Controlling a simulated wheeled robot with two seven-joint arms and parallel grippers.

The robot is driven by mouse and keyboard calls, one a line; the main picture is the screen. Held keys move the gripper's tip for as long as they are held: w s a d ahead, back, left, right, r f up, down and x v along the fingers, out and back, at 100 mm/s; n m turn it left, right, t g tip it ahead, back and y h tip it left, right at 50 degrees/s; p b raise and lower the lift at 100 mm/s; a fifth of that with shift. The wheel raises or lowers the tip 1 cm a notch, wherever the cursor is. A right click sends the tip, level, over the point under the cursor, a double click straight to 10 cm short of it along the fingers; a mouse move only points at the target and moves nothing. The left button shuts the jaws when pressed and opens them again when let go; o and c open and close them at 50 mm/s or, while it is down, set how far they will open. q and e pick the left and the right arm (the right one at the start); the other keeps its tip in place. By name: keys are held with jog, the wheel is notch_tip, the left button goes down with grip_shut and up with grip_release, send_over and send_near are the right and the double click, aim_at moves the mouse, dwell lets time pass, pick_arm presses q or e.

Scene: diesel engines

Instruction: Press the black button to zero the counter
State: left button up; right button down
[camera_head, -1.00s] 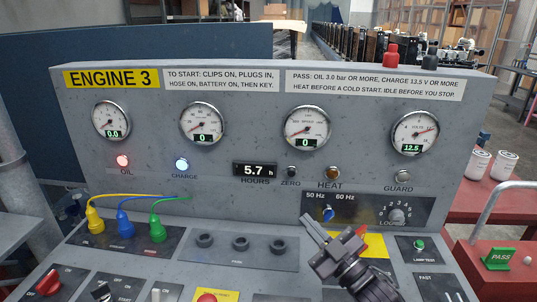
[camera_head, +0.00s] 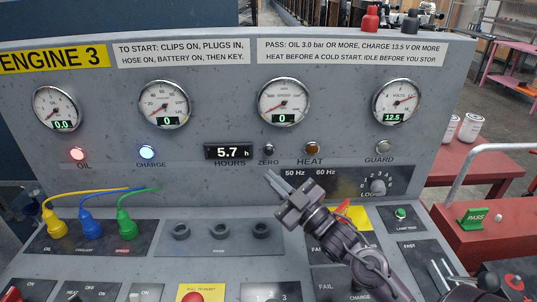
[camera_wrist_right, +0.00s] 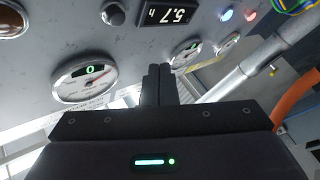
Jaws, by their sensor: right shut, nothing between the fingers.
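The black button (camera_head: 268,148), labelled ZERO, sits on the upright panel just right of the HOURS counter (camera_head: 233,151), which reads 5.7 h. My right gripper (camera_head: 271,177) is shut and empty. Its tips appear just below the button in the head view, and I see no contact. In the right wrist view the panel appears upside down. There the dark round button (camera_wrist_right: 113,14) lies beside the counter (camera_wrist_right: 167,12), up and left of the shut fingers (camera_wrist_right: 159,72). My left gripper is not in view.
Gauges (camera_head: 284,102) line the panel above. The 50/60 Hz and LOAD strip (camera_head: 350,181) lies behind the right gripper. Coloured plugs (camera_head: 90,226) with cables stand at left, and empty sockets (camera_head: 221,230) lie in the middle.

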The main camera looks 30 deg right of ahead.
aim_at(269, 151)
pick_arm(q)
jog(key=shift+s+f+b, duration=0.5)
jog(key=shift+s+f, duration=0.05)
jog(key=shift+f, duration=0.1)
pick_arm(e)
jog(key=w+d, duration=0.3)
jog(key=w, duration=0.2)
jog(key=shift+w+d, duration=0.2)
jog(key=shift+w, duration=0.05)
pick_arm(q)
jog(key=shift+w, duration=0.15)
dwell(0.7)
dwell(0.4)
pick_arm(e)
jog(key=shift+w+d, duration=0.2)
jog(key=shift+w, duration=0.15)
jog(key=shift+w+d, duration=0.35)
jog(key=shift+w, duration=0.1)
dwell(0.8)
jog(key=shift+s+a, duration=0.1)
dwell(0.3)
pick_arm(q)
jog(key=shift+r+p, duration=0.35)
pick_arm(e)
jog(key=shift+s+a, duration=0.45)
jog(key=shift+s, duration=0.25)
